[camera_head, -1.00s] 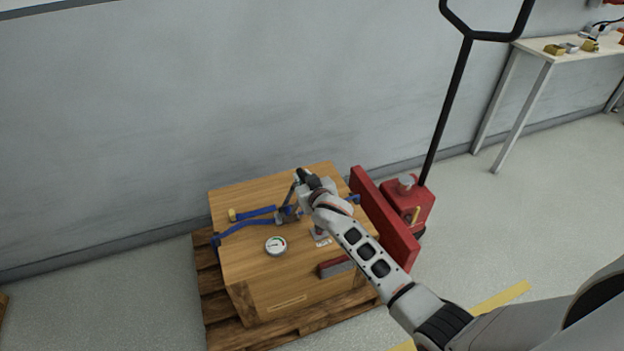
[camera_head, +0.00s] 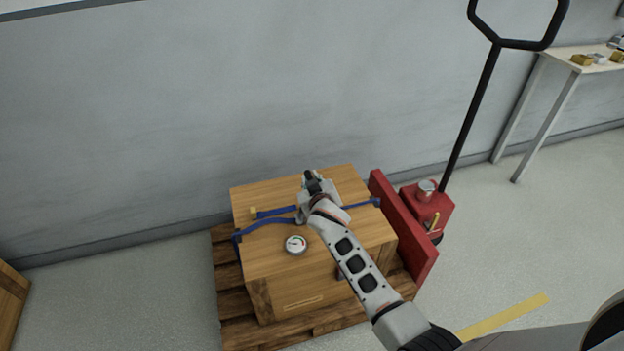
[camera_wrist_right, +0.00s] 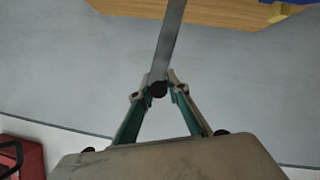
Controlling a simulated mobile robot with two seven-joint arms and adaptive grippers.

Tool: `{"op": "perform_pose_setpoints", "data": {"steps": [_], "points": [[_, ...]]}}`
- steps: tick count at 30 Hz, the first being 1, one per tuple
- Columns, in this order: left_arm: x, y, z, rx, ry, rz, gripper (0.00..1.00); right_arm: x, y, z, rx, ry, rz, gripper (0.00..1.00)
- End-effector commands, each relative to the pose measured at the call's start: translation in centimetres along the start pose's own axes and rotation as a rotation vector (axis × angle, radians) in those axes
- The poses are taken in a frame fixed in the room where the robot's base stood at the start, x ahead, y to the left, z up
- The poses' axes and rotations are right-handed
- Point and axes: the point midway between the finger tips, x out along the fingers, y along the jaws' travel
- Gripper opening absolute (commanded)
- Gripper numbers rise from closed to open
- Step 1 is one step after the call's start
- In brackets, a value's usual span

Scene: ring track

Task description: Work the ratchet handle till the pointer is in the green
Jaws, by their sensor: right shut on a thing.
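The ratchet handle (camera_wrist_right: 170,45) is a flat grey bar in the right wrist view. My right gripper (camera_wrist_right: 158,88) is shut on its end, fingertips meeting around it. In the head view my right gripper (camera_head: 312,180) is over the back of the wooden crate (camera_head: 265,265), and my gripper and wrist hide the ratchet. The blue strap (camera_head: 270,224) crosses the crate top on both sides of my wrist. The round gauge (camera_head: 295,244) lies on the top, left of my forearm, with a white face and some green; its pointer is too small to read surely. My left gripper is out of view.
The crate stands on a wooden pallet (camera_head: 228,285). A red pallet truck (camera_head: 410,235) with a tall black handle (camera_head: 470,115) is close on the right. A wall is behind. A table (camera_head: 560,58) stands at the far right. The floor at left is mostly clear.

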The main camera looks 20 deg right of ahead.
Motion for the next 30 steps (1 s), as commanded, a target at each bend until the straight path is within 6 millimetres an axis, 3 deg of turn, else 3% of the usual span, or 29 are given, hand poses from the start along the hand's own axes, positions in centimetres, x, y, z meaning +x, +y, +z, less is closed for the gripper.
{"op": "perform_pose_setpoints", "data": {"steps": [4, 5, 6, 20, 30], "points": [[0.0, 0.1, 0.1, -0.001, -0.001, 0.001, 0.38, -0.1, -0.7, 0.3, 0.008, -0.004, -0.011, 0.00], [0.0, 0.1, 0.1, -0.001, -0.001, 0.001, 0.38, -0.1, -0.7, 0.3, 0.008, -0.004, -0.011, 0.23], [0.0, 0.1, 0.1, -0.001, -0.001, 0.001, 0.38, -0.1, -0.7, 0.4, 0.008, -0.004, -0.011, 0.30], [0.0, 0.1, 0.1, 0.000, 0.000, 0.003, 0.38, -0.6, -0.3, 0.2, 0.005, -0.002, -0.004, 0.30], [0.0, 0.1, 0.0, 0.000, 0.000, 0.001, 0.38, -5.5, -0.3, 0.2, 0.005, -0.002, -0.005, 0.30]]}}
